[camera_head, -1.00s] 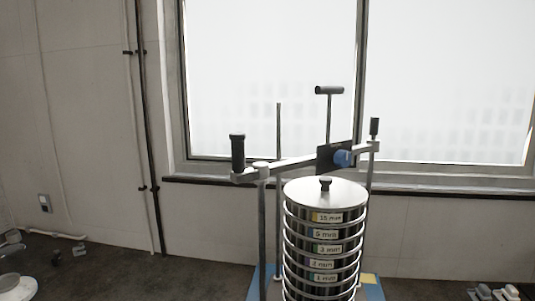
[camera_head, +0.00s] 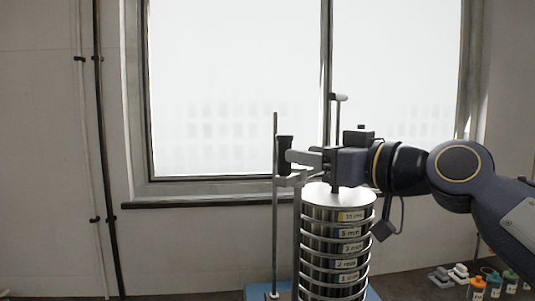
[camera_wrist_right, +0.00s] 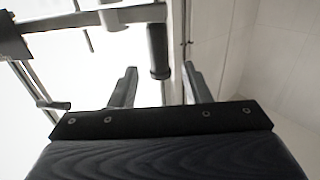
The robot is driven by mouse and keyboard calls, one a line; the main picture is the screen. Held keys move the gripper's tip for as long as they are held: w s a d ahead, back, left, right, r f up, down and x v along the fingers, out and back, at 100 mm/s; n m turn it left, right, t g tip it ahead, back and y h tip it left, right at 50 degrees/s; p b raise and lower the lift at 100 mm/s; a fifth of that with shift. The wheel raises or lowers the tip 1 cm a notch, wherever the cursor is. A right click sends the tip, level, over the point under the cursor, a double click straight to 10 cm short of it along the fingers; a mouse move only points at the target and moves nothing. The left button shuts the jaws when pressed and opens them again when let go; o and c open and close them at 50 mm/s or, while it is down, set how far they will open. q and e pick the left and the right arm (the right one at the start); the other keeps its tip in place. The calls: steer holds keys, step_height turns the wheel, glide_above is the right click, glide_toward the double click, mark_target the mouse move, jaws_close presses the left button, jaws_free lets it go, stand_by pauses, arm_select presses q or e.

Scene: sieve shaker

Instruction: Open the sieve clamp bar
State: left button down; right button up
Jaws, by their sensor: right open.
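The clamp bar (camera_wrist_right: 130,15) lies across the top of the sieve stack (camera_head: 338,245); in the head view my right gripper and arm hide most of it. Its black upright handle (camera_head: 285,150) stands at the bar's left end. My right gripper (camera_head: 297,162) comes in from the right above the stack, open, with its fingers pointing left at the handle. In the right wrist view the handle (camera_wrist_right: 158,50) appears between the two open fingertips (camera_wrist_right: 160,76), slightly beyond them; contact cannot be told. My left gripper is not in view.
The stack stands on a blue base (camera_head: 258,291). Small bottles (camera_head: 494,284) sit at lower right. A window (camera_head: 240,90) is behind.

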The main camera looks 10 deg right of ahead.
mark_target(284, 175)
steer(key=p+x, duration=0.1)
steer(key=x, duration=0.5)
steer(key=shift+w+a, duration=0.1)
steer(key=shift+w, duration=0.1)
jaws_close()
